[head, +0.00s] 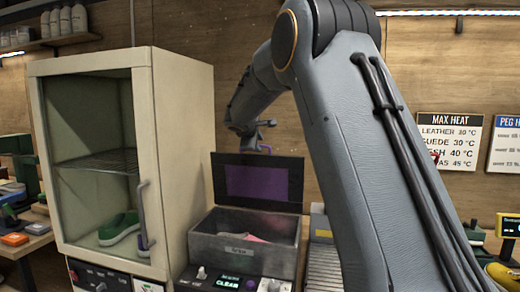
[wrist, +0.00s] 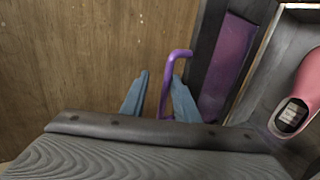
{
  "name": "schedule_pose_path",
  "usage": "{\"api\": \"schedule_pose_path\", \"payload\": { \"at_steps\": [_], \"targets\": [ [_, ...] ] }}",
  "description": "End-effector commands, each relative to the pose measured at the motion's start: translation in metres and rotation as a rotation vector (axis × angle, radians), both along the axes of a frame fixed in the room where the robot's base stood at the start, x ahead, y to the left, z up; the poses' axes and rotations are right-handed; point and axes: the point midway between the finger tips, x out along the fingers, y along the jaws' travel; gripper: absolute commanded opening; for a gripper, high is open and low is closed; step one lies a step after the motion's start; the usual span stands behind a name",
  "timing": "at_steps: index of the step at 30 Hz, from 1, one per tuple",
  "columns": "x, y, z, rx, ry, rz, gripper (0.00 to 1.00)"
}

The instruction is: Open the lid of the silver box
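The silver box (head: 245,252) stands in the middle of the head view, right of the cream cabinet. Its dark lid (head: 227,175) with a purple inner panel (head: 258,183) stands up at the back, so the box is open. The lid and panel (wrist: 228,70) also show in the wrist view. A purple handle (wrist: 170,85) juts from the lid. My gripper (wrist: 160,75) is open, its two blue-grey fingers on either side of the handle, with a gap visible on the left. In the head view my gripper (head: 262,130) is just above the lid's top edge.
A pink item (wrist: 308,85) lies inside the box. The cream cabinet (head: 182,150) holds a green shoe (head: 118,229) and stands close on the left. A control panel with knobs (head: 230,282) is in front of the box. The wooden wall (wrist: 60,50) is close behind.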

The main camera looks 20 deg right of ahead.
Motion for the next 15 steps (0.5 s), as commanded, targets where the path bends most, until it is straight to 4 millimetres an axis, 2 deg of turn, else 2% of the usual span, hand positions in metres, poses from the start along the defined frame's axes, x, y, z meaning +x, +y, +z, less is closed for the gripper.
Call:
{"api": "schedule_pose_path", "payload": {
  "at_steps": [7,15],
  "targets": [
    [-0.024,0.015,0.017,-0.002,-0.005,0.000,0.28],
    [-0.031,0.019,0.023,-0.002,-0.006,-0.001,0.28]
  ]
}}
